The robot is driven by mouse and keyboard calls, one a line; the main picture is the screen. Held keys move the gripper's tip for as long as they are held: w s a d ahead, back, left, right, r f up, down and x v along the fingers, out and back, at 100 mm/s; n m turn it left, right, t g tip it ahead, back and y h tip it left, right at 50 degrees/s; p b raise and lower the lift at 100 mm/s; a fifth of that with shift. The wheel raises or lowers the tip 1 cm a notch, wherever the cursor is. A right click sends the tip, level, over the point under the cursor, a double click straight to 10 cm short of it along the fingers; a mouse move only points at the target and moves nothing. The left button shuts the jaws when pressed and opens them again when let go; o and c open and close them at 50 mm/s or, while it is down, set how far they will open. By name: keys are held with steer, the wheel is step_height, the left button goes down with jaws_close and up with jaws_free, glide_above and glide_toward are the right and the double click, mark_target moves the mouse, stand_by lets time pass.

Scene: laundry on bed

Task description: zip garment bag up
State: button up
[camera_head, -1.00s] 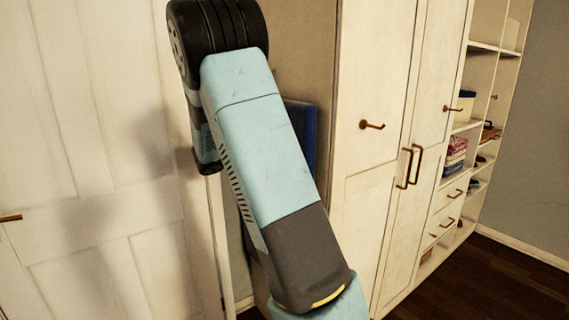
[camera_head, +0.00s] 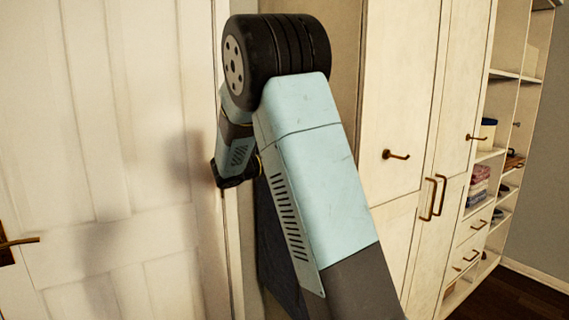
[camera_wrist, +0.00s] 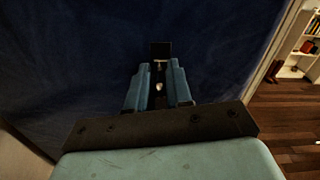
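The garment bag (camera_wrist: 75,60) is a dark blue sheet of cloth that fills most of the wrist view. In the head view a dark blue strip of it (camera_head: 277,258) shows beside my arm, and the rest is hidden behind the arm. My gripper (camera_wrist: 160,50) is in front of the bag in the wrist view. Its dark fingertips look together as one block, between two light blue side parts. A small pale spot shows between these parts, too small to make out. I cannot make out the zip or its pull, or whether the tips hold anything. The head view does not clearly show the fingers.
A white panelled door (camera_head: 120,120) with a brass handle stands at the left. A cream wardrobe (camera_head: 395,110) with protruding handles is at the right, beside open shelves (camera_head: 515,75).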

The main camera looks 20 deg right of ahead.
steer(key=shift+o, duration=1.1)
steer(key=shift+s+d, duration=0.1)
steer(key=shift+d, duration=0.25)
steer(key=shift+a, duration=0.1)
steer(key=shift+a, duration=0.15)
steer(key=s+a, duration=0.2)
steer(key=a, duration=1.1)
steer(key=shift+a, duration=0.2)
steer(key=shift+s+d, duration=0.1)
